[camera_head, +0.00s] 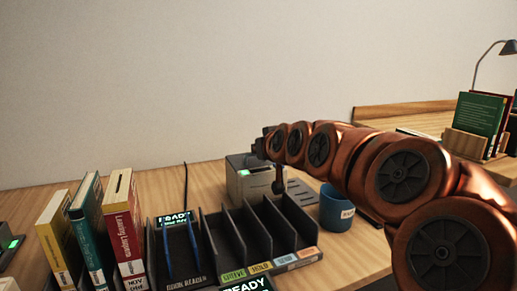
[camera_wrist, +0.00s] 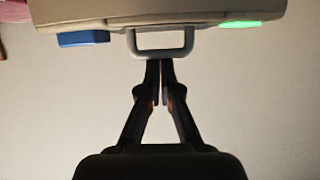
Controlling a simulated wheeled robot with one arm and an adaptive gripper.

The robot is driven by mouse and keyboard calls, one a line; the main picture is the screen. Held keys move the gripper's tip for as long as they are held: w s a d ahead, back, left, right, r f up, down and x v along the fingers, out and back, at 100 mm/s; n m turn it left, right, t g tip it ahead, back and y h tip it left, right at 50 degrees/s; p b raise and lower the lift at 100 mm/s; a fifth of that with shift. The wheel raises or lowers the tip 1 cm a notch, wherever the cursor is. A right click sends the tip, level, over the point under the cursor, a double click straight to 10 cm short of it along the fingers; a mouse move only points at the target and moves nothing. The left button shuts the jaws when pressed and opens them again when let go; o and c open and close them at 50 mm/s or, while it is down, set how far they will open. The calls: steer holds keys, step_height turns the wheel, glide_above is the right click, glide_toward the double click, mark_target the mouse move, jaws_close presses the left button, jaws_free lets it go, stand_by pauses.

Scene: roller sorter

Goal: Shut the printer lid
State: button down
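The printer (camera_head: 243,187) is a grey box with a small green light at the back of the desk, partly hidden by my arm. In the wrist view a beige body (camera_wrist: 90,12), apparently the printer, fills the top edge, with a grey U-shaped handle (camera_wrist: 188,42), a green light and a blue tab. My gripper (camera_wrist: 160,62) has its dark fingers together, tips at the handle's crossbar. I cannot tell whether they touch it; they do not visibly clasp it. In the head view the fingers are not clear, and the lid's angle cannot be told.
A dark slotted rack (camera_head: 233,243) stands in front of the printer. Upright books (camera_head: 122,222) stand at the left. A blue cup (camera_head: 336,209) stands right of the printer, below my arm. A shelf with green books (camera_head: 478,117) and a lamp are at the far right.

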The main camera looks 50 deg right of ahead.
step_height(320, 180, up, 10)
stand_by(0.6)
steer(key=a+f+n+g+y+p, duration=0.2)
steer(key=a+g+y+p, duration=0.1)
steer(key=a+p, duration=0.8)
steer(key=a+f+n+g+y+p, duration=0.25)
steer(key=a+p, duration=0.35)
steer(key=a, duration=0.9)
steer(key=s+a+g+p, duration=0.4)
steer(key=s+p, duration=0.4)
steer(key=s, duration=0.3)
steer(key=s+a+n+g+y+p, duration=0.1)
steer(key=s+a+g+p, duration=0.3)
steer(key=s+a+p, duration=0.3)
steer(key=s+p, duration=0.1)
steer(key=s, duration=0.2)
steer(key=shift+s+r, duration=0.35)
steer(key=shift+s, duration=0.05)
